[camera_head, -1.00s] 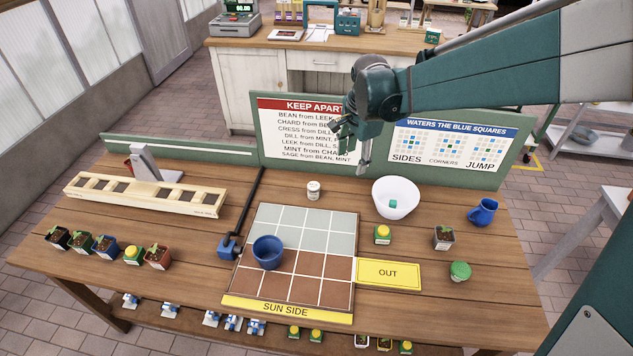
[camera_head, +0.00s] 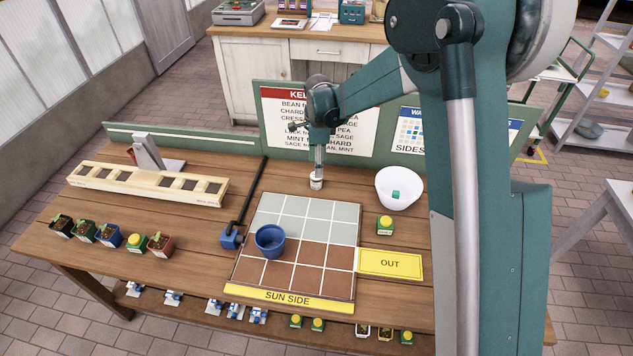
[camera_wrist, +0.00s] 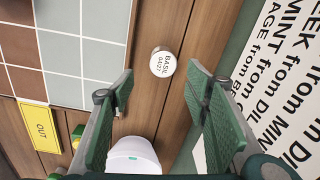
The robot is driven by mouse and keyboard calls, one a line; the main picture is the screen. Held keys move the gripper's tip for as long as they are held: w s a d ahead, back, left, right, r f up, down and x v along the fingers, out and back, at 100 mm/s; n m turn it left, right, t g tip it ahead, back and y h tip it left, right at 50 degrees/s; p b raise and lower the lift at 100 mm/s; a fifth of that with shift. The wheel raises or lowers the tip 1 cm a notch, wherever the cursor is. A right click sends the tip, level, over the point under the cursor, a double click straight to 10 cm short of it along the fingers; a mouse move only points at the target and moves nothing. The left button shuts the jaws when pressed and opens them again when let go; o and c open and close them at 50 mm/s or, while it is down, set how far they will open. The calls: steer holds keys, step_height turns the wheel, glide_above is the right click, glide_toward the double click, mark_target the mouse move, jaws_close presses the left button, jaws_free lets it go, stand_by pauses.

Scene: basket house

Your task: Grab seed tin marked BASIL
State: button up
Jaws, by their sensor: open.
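The seed tin (camera_wrist: 163,64) is a small white round tin; its lid reads BASIL and what looks like 0427 in the wrist view. In the head view the tin (camera_head: 316,183) stands on the wooden table just behind the grid board. My gripper (camera_wrist: 160,76) is open and empty, with the tin framed between its two spread fingertips in the wrist view. In the head view my gripper (camera_head: 318,166) points down right above the tin, its lower end overlapping the tin's top. I cannot tell whether they touch.
A white bowl (camera_head: 398,188) with a teal block stands right of the tin. The green sign panel (camera_head: 385,135) rises behind it. The grid board (camera_head: 345,205) with a blue pot (camera_head: 270,241) lies in front. A black bar (camera_head: 250,205) runs along its left.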

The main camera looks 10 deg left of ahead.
mark_target(316, 181)
steer(key=shift+w+a+f, duration=0.15)
steer(key=shift+a+f, duration=0.35)
steer(key=shift+f, duration=0.3)
steer(key=shift+f, duration=1.25)
steer(key=shift+w+f+b, duration=0.2)
steer(key=shift+f+b, duration=0.35)
steer(key=shift+f, duration=2.05)
steer(key=c, duration=1)
